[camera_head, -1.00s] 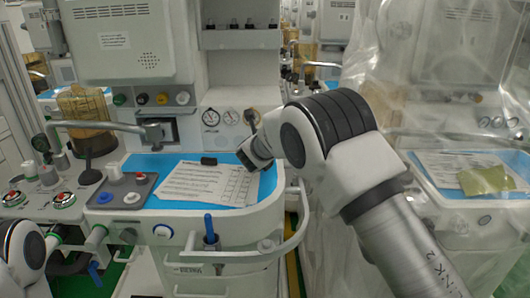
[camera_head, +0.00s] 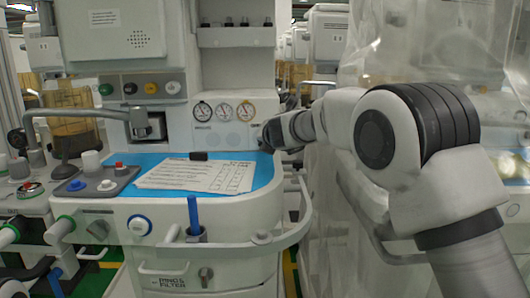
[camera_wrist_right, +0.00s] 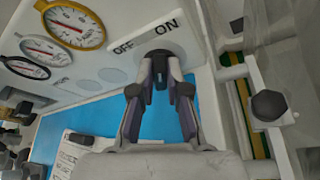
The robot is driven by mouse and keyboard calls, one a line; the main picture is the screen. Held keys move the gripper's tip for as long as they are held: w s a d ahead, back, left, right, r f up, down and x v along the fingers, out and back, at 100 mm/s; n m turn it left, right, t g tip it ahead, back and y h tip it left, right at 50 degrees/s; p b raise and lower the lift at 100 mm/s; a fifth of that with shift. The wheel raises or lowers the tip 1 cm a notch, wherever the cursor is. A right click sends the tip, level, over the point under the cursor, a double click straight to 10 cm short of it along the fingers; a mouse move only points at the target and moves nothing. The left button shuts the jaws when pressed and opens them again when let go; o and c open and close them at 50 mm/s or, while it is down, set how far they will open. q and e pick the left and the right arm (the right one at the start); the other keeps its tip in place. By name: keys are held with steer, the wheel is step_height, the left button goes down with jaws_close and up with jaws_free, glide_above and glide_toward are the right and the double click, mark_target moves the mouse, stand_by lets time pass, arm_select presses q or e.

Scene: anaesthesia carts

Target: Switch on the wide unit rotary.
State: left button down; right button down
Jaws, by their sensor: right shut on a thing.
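The wide unit (camera_head: 235,225) is a pale anaesthesia cart with a blue work surface. Its rotary sits at the right end of the gauge panel, beside a white label (camera_wrist_right: 147,38) reading OFF and ON. In the right wrist view the dark rotary knob (camera_wrist_right: 156,56) shows between my fingertips, largely covered by them. My right gripper (camera_wrist_right: 158,75) is shut on the knob; its pointing direction cannot be told. In the head view my right gripper (camera_head: 268,137) reaches the panel from the right and hides the knob. My left gripper is not in view.
Three round gauges (camera_head: 224,111) are left of the rotary. Papers (camera_head: 196,176) lie on the blue surface. A curved rail (camera_head: 292,228) runs around the cart's front right. A plastic-covered unit (camera_head: 345,190) stands to the right, close to my right arm.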

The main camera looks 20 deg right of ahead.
steer(key=shift+f+m+y+b, duration=0.1)
steer(key=shift+m+y+b, duration=0.2)
steer(key=shift+m+b, duration=0.35)
